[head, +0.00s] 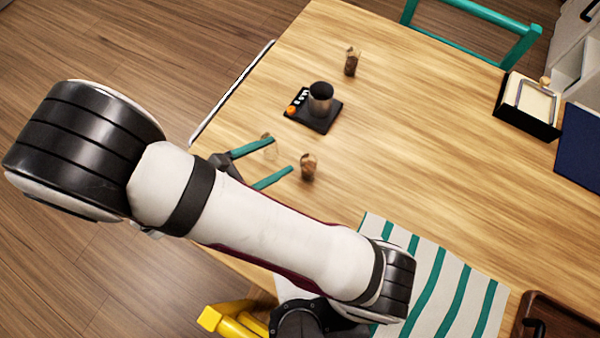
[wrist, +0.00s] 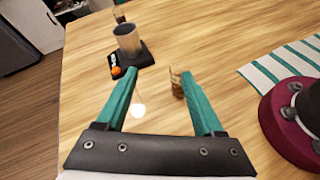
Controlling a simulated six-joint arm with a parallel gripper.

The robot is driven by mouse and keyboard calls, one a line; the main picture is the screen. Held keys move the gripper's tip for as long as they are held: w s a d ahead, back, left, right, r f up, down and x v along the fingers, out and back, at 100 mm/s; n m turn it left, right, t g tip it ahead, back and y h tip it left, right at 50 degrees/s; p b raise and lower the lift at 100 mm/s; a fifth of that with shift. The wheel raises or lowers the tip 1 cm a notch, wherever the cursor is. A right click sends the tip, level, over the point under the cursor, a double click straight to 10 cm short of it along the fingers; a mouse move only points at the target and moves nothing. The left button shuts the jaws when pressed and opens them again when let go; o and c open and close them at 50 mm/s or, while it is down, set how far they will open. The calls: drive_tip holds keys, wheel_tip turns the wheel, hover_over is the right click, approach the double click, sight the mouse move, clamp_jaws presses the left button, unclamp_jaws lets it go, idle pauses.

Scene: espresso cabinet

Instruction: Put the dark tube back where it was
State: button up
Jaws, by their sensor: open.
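Two small clear tubes with brown contents stand on the wooden table. The darker-looking one (head: 351,61) is beyond the scale; its lower part also shows in the wrist view (wrist: 119,15). The redder-brown one (head: 308,166) stands just beyond the tip of one finger; in the wrist view it (wrist: 177,84) is beside the right fingertip. I cannot tell if they touch. A pale, nearly clear tube (head: 269,148) is at the other finger; a pale round spot (wrist: 138,111) shows there in the wrist view. My gripper (head: 282,155) is open, its teal fingers (wrist: 159,72) apart, holding nothing.
A black scale (head: 318,123) with an orange knob carries a dark grey cup (head: 320,98). A striped cloth (head: 430,280) lies at the near right. A dark tray (head: 555,320) and a black box (head: 525,108) are further right. The table's middle is clear.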

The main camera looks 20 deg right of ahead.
drive_tip(key=s+d+r+m+g+y, duration=0.8)
drive_tip(key=s+m+g, duration=0.15)
drive_tip(key=m, duration=0.85)
drive_tip(key=s+a+r+m+t+y, duration=0.1)
drive_tip(key=m+y, duration=0.1)
drive_tip(key=a+r+m+t+y, duration=0.1)
drive_tip(key=m+y, duration=0.1)
drive_tip(key=m, duration=0.1)
drive_tip(key=s+a+r+m+t+y, duration=0.1)
drive_tip(key=m, duration=0.2)
drive_tip(key=shift+s+a+t+y, duration=0.25)
drive_tip(key=shift+s+t+y, duration=0.1)
drive_tip(key=shift+y, duration=0.05)
